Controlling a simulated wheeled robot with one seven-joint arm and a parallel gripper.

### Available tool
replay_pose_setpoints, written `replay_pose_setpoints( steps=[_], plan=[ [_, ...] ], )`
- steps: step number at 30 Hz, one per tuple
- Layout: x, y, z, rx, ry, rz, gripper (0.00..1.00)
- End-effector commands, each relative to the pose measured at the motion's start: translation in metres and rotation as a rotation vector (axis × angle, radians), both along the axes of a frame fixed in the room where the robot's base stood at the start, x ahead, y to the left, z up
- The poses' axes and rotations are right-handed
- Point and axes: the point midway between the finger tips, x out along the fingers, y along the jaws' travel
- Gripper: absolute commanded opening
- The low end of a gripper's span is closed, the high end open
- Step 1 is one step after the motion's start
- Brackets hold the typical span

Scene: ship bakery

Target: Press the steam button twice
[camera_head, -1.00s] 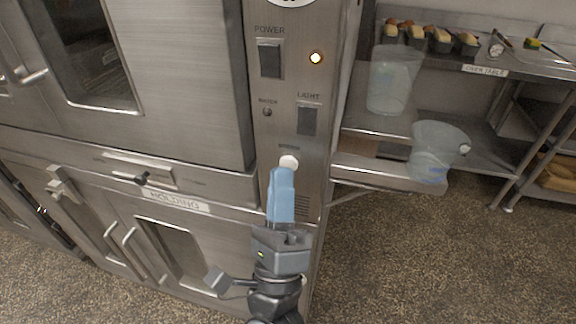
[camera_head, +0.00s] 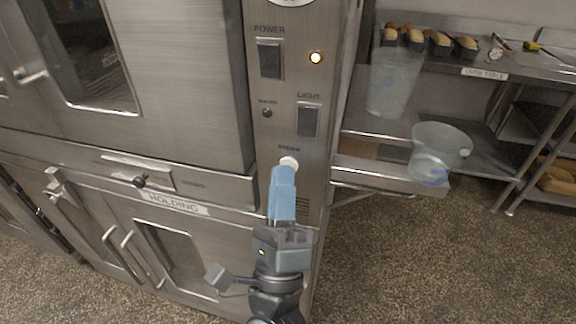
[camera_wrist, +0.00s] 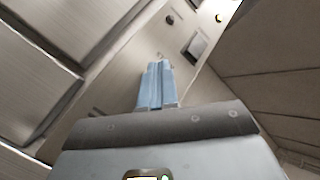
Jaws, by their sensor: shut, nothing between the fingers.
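The steam button (camera_head: 289,162) is a round white button under the STEAM label on the oven's steel control panel (camera_head: 276,130). My gripper (camera_head: 284,170) is shut and empty, its blue fingers pointing up the panel. The fingertips overlap the lower edge of the button in the head view, and I cannot tell whether they touch it. In the wrist view the shut fingers (camera_wrist: 157,66) point at the panel, and the tips hide most of the button.
The power switch (camera_head: 270,58), a lit lamp (camera_head: 316,58) and the light switch (camera_head: 308,119) are above the button. The holding cabinet (camera_head: 172,250) is below left. To the right, clear containers (camera_head: 393,85) stand by a table (camera_head: 480,62) with loaf pans.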

Motion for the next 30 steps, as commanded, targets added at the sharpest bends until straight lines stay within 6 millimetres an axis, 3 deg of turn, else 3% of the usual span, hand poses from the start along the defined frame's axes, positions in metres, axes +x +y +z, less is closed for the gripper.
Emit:
replay_pose_setpoints(
  steps=[14, 30],
  plan=[
    [0.001, -0.001, 0.0, 0.001, 0.0, -0.001, 0.0],
    [-0.013, 0.004, 0.0, 0.001, 0.0, -0.001, 0.0]
  ],
)
